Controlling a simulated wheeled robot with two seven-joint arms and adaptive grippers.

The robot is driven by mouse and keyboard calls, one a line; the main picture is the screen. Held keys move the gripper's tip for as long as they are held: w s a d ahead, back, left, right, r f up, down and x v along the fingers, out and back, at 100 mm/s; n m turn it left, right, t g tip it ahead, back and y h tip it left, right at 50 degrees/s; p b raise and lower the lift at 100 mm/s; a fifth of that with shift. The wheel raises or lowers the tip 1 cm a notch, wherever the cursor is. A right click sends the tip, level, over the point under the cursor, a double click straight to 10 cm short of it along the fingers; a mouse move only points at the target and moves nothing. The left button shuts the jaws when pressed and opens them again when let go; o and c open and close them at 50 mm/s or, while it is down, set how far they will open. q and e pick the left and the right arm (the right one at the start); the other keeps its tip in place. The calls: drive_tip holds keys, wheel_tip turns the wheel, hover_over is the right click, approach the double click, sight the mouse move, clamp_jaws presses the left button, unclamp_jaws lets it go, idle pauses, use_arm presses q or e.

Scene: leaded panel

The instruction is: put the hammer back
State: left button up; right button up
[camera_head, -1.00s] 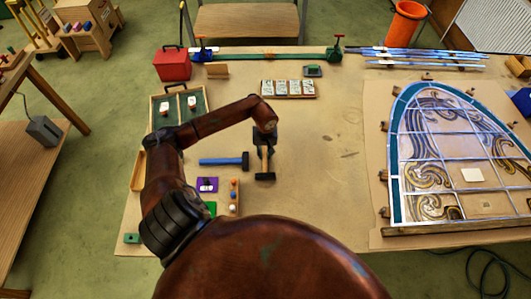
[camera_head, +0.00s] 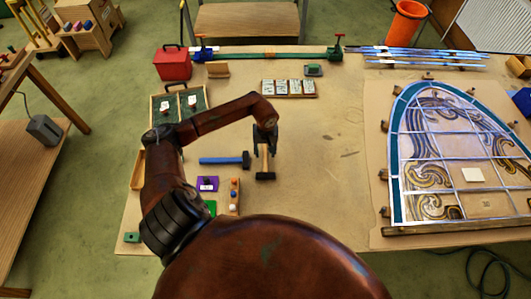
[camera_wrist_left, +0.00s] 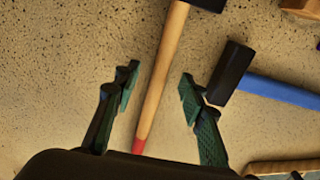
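A hammer with a wooden handle (camera_head: 263,160) lies on the table below my left gripper. Its dark head points toward me in the head view. In the left wrist view its handle (camera_wrist_left: 163,75) has a red end and runs between the two fingers. My left gripper (camera_wrist_left: 158,88) is open, with one green-padded finger on each side of the handle and gaps showing. In the head view the gripper (camera_head: 265,143) covers the handle's far end. A second hammer with a blue handle (camera_head: 215,160) lies just to the left, its dark head near the gripper. My right gripper is out of view.
A green-lined tray (camera_head: 180,118), a purple block (camera_head: 207,184) and a wooden rack with coloured knobs (camera_head: 234,195) lie left. A red toolbox (camera_head: 173,65) stands at the back left. The leaded panel (camera_head: 455,160) fills the right. The table middle is clear.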

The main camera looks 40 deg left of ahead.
use_arm(q)
wheel_tip(320, 180, up, 11)
drive_tip(key=shift+s+d, duration=0.15)
